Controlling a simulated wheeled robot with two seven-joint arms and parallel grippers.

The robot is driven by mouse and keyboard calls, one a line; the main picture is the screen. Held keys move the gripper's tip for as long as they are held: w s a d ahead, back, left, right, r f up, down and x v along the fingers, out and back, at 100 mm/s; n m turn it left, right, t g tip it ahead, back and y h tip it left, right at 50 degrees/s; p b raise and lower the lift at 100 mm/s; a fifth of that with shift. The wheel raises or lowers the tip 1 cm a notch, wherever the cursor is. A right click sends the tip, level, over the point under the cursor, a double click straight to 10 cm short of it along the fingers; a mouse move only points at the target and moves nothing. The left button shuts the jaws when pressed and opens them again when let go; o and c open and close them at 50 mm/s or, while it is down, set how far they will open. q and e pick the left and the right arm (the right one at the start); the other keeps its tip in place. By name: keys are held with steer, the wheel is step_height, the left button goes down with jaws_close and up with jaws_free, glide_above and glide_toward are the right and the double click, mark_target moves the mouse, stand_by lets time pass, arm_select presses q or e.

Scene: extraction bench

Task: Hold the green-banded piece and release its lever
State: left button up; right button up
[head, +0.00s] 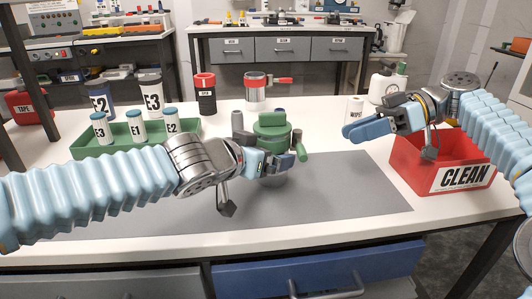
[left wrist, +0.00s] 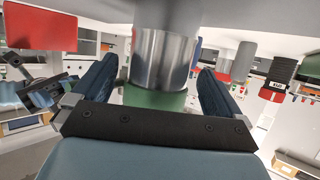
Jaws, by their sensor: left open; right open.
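The green-banded piece (head: 272,128) stands upright on the grey mat, with a green upper body and a silver lower part. A green lever-like bar (head: 300,146) hangs at its right side. My left gripper (head: 287,163) is open at the piece and hides part of its front. In the left wrist view, the silver cylinder (left wrist: 165,58) and green band (left wrist: 155,98) show between the two open fingers (left wrist: 155,88). I cannot tell whether either finger touches it. My right gripper (head: 352,131) is open and empty, above the mat's right side, apart from the piece.
A red CLEAN bin (head: 410,165) stands at the right, under my right arm. A green tray (head: 85,148) with labelled bottles is at the left. A red-banded piece (head: 256,92) and a black-and-red jar (head: 205,93) stand behind. The mat's front (head: 330,205) is clear.

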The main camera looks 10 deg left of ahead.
arm_select(q)
steer(key=shift+w+d+f, duration=0.15)
steer(key=shift+w, duration=0.15)
steer(key=c, duration=1.2)
